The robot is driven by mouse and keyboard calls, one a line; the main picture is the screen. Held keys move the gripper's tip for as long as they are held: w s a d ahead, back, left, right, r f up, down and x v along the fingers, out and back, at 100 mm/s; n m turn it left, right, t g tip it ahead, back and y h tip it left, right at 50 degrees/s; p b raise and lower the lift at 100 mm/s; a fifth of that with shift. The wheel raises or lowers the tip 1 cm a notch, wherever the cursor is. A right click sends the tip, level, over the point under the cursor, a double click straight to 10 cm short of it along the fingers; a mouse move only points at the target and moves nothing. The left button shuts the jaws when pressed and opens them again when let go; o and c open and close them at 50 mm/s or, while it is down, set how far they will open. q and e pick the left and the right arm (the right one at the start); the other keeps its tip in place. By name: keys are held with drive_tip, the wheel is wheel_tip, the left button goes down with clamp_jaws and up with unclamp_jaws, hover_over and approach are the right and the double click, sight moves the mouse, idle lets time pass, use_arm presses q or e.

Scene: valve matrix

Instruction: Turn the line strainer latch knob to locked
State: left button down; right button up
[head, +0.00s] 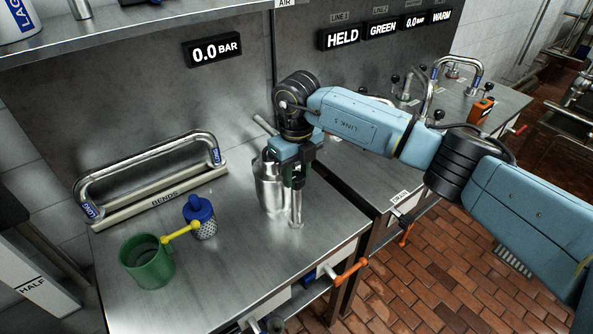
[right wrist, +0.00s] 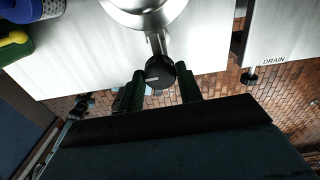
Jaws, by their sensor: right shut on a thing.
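The line strainer is a shiny metal canister (head: 268,188) standing on the steel bench, partly behind my right gripper. Its round metal body (right wrist: 140,8) also shows at the top of the right wrist view. A short metal stem runs from it to a round black latch knob (right wrist: 160,72) with a small pale mark, too small to read. My right gripper (head: 297,178) is at the strainer's right side, above a short metal post (head: 296,212). In the right wrist view its dark green fingers (right wrist: 162,88) are on either side of the knob, shut on it. My left gripper is not in view.
A green cup (head: 147,265), a blue-capped mesh cylinder (head: 201,222) and a yellow handle (head: 182,231) are on the bench left of the strainer. A rack marked BENDS (head: 165,199) holds a bent pipe behind them. An orange-handled valve (head: 350,270) is at the front edge.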

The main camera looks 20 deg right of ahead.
sight(296, 176)
drive_tip(key=shift+m, duration=0.3)
idle(0.4)
drive_tip(key=o, duration=1)
wheel_tip(296, 176, up, 14)
drive_tip(key=shift+f+b, duration=0.25)
drive_tip(key=shift+b, duration=0.3)
